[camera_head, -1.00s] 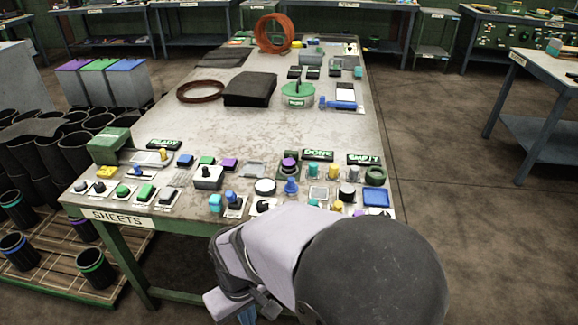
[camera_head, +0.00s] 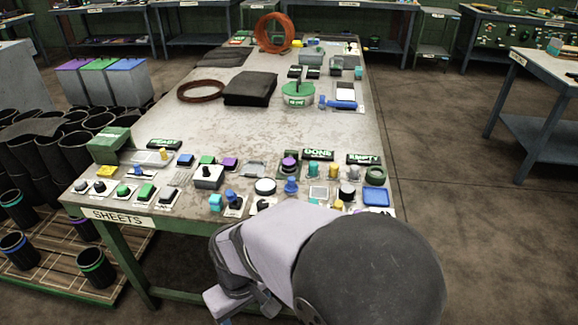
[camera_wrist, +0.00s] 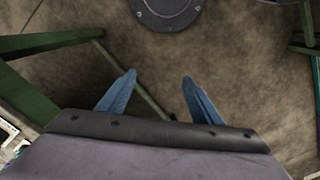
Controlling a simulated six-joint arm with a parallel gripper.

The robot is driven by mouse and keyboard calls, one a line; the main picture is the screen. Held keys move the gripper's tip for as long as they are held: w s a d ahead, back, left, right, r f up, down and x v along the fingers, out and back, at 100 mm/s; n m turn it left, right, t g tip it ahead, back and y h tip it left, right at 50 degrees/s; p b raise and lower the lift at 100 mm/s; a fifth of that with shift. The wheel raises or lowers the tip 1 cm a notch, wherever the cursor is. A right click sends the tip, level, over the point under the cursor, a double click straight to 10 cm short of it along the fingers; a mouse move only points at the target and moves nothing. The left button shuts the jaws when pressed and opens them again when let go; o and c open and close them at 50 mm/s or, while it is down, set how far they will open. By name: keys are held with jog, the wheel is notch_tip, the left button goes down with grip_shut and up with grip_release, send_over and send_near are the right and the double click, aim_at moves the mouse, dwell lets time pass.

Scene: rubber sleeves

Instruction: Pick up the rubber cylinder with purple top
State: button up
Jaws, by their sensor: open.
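Black rubber cylinders with coloured top bands stand on a wooden pallet at the lower left of the head view. One with a purple band (camera_head: 84,229) is mostly hidden behind the table's green frame. No cylinder shows in the wrist view.
The table (camera_head: 185,103) carries many buttons and knobs along its near edge. Its green legs (camera_head: 136,278) stand between my gripper and the pallet (camera_head: 50,262). More black cylinders (camera_head: 80,155) are packed behind. Floor to the right is clear.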

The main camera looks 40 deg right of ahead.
jog(key=w+d+r+m+t+p, duration=0.1)
jog(key=w+d+r+m+p, duration=0.25)
jog(key=w, duration=0.65)
jog(key=m+t+h+p, duration=0.2)
jog(key=m+t+p, duration=0.1)
jog(key=p, duration=0.6)
send_near(289, 162)
jog(key=f, duration=0.2)
jog(key=shift+x, duration=0.9)
jog(key=shift+f+p, duration=0.1)
jog(key=shift+p, duration=0.25)
jog(key=shift+w+d+f+n+p, duration=0.15)
jog(key=shift+w+f+p, duration=0.3)
jog(key=shift+f, duration=0.1)
jog(key=shift+w+d+f+n+p, duration=0.1)
jog(key=shift+w+d+f+p, duration=0.1)
jog(key=shift+w+f+p, duration=0.35)
jog(key=shift+x, duration=1.05)
jog(key=shift+s, duration=0.15)
jog(key=shift+c, duration=0.3)
